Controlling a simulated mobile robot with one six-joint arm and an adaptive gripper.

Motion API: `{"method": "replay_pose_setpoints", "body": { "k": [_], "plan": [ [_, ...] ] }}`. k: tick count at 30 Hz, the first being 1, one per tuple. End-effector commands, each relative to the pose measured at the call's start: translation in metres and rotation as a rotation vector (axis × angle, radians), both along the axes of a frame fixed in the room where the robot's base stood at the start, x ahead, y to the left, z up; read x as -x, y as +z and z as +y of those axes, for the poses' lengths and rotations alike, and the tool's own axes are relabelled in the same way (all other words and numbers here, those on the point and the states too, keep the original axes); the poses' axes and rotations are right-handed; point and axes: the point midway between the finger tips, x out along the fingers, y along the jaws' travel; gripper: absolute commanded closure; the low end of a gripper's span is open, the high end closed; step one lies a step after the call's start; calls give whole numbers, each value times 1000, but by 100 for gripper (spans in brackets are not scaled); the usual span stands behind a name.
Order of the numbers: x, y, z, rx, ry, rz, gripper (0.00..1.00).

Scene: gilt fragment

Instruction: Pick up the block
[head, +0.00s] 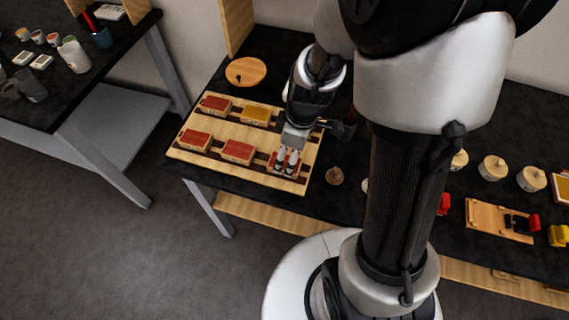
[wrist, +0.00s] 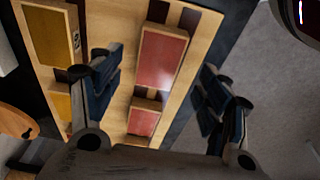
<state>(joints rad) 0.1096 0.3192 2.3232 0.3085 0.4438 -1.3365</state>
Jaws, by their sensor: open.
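Several red and yellow blocks sit on a slotted wooden board on the dark table. My gripper (head: 286,163) points down over the front right red block (head: 274,165) and partly hides it. In the wrist view, my gripper (wrist: 160,88) has its two dark fingers wide apart, with nothing held. Between them show a smaller-looking red block (wrist: 144,117) and a longer-looking red block (wrist: 162,57). Whether the fingers touch either block cannot be told. Other red blocks (head: 237,151) lie to the left in the head view; a yellow block (head: 256,113) lies in the back row.
A round wooden disc (head: 246,71) lies behind the board. A small brown round object (head: 334,176) stands right of it. Round wooden pieces (head: 493,167) and a wooden tray (head: 485,216) are farther right. Another table with cups (head: 74,54) stands at left.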

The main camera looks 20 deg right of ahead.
Motion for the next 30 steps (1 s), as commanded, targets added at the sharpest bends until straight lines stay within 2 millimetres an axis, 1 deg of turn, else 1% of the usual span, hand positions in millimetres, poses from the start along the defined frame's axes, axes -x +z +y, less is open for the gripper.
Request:
{"method": "replay_pose_setpoints", "body": {
  "k": [1,6,9,18,30],
  "plan": [
    [-1,-9,2,0,1,2,30],
    [-5,-36,6,-1,-1,3,30],
    [-6,-44,7,0,1,1,30],
    [-6,-42,7,0,0,0,30],
    [-6,-45,7,0,0,0,30]
  ]
}}
